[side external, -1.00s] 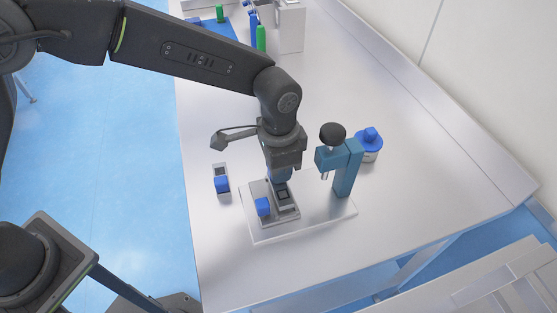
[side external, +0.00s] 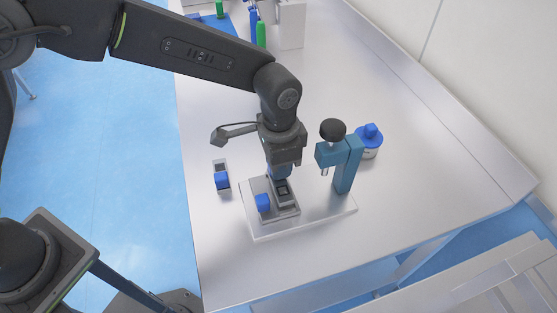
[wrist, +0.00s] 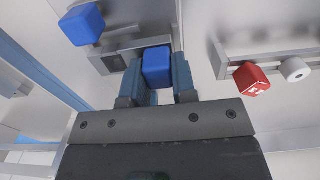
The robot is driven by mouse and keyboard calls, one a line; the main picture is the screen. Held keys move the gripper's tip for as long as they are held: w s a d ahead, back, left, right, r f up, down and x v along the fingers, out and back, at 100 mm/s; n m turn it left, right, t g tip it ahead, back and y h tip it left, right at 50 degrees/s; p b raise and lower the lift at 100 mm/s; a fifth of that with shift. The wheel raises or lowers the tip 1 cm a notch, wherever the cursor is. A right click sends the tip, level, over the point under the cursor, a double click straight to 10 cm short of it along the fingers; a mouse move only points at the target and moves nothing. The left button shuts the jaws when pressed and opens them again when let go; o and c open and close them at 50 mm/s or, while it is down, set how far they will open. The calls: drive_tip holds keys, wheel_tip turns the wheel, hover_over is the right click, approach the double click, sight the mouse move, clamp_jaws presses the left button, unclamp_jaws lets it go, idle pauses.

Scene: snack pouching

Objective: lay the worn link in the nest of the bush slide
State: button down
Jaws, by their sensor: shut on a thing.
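My gripper (wrist: 157,88) is shut on a part with a blue block (wrist: 157,67), seen between its fingers in the wrist view; I take it as the worn link. In the side view my gripper (side external: 281,173) points down, low over the grey slide (side external: 290,213). The slide has a darker square frame under the gripper, which I take as its nest, and a blue block (side external: 263,203) at its left end. That block also shows in the wrist view (wrist: 82,24). The fingers hide most of the held part, and I cannot tell whether it touches the nest.
A teal press (side external: 346,165) with a black knob stands close on the right of the slide's pale base plate (side external: 262,235). A blue-topped pot (side external: 369,141) is behind it. A small holder with a blue block (side external: 221,180) lies left. The wrist view shows a red block (wrist: 252,79).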

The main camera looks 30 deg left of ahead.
drive_tip(key=shift+f, duration=0.8)
drive_tip(key=c, duration=0.8)
unclamp_jaws()
drive_tip(key=shift+c, duration=0.2)
wheel_tip(320, 180, up, 14)
drive_tip(key=shift+f, duration=0.1)
